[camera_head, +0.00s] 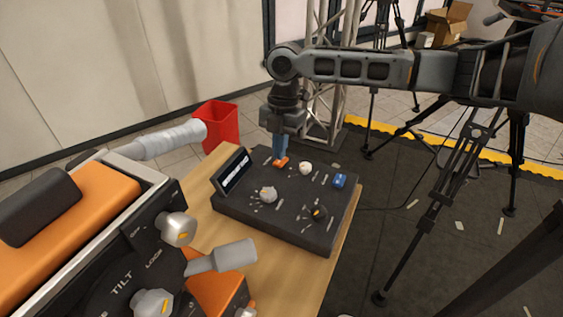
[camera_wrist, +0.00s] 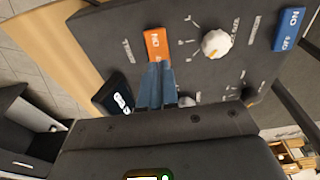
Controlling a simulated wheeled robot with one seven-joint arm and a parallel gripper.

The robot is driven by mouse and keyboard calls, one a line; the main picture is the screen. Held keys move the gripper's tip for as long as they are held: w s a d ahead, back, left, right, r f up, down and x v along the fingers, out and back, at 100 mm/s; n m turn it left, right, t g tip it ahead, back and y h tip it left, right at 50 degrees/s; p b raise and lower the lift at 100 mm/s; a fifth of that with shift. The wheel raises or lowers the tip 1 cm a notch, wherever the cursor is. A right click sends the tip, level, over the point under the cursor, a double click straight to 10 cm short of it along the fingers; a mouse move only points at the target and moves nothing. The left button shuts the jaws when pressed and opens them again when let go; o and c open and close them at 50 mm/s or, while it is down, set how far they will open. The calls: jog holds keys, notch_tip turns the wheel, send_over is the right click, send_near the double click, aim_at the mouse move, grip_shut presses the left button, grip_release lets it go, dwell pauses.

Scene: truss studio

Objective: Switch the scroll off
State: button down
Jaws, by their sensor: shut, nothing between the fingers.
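A dark control box (camera_head: 290,225) lies on a wooden table. My gripper (camera_head: 280,154) is shut and empty, pointing down. In the wrist view its blue fingertips (camera_wrist: 159,66) are at the switch's near end and hide that end. I cannot tell whether they touch it. A blue rocker switch (camera_head: 340,181) marked ON and OFF sits on the right (camera_wrist: 288,30).
A white knob (camera_head: 305,168) sits between the two switches. Another pale knob (camera_head: 268,193) and a dark knob (camera_head: 319,211) are nearer. A black display (camera_head: 232,172) stands at the box's left edge. An orange machine (camera_head: 80,225) fills the lower left. A tripod (camera_head: 440,205) stands right.

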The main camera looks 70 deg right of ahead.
jog(key=shift+f+b, duration=0.4)
jog(key=shift+f, duration=0.35)
dwell(0.3)
jog(key=shift+r, duration=0.1)
jog(key=shift+r+p, duration=2.8)
jog(key=shift+r, duration=0.65)
